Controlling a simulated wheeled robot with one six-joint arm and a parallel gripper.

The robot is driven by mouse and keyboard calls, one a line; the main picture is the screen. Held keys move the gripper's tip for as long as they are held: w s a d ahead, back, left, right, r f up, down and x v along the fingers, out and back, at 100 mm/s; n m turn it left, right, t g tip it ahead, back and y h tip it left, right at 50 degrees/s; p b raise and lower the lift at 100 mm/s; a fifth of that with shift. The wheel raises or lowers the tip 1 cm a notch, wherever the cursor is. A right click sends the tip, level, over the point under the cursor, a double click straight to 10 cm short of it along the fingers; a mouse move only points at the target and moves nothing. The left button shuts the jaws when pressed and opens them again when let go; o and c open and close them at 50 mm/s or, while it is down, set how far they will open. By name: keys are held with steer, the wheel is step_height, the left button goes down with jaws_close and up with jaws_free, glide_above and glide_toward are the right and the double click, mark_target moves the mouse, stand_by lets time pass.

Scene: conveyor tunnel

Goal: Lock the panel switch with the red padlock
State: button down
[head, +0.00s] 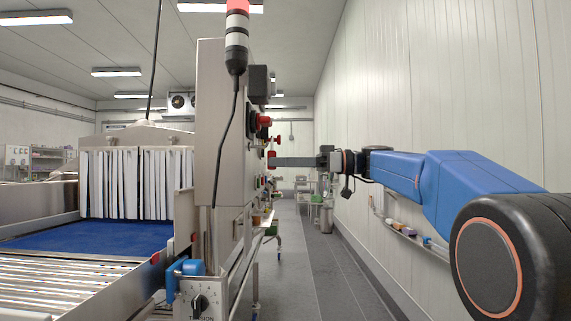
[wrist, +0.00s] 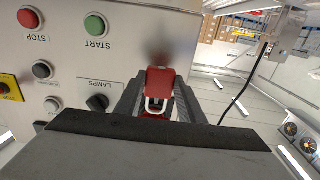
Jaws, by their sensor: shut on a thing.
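The red padlock (wrist: 160,82) is between the fingers of my gripper (wrist: 158,95) in the wrist view. Its pale shackle shows below the body, toward the palm in the picture. More red shows behind the shackle; I cannot tell whether this is part of the switch, or whether the shackle passes through anything. The control panel (wrist: 75,65) lies beside the fingers, with LAMPS (wrist: 97,102), START (wrist: 96,24) and STOP (wrist: 28,17) controls upside down. In the head view my gripper (head: 274,161) reaches left to the panel side of the steel cabinet (head: 209,120); the padlock is tiny there.
Red and black controls (head: 264,121) stick out from the cabinet side near my gripper. A conveyor with a blue belt (head: 90,232) and strip curtain (head: 135,180) lies left.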

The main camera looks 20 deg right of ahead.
steer(key=shift+x, duration=1.45)
steer(key=shift+f, duration=0.8)
stand_by(0.3)
steer(key=c, duration=1.1)
jaws_free()
steer(key=v, duration=1.7)
steer(key=shift+d, duration=0.15)
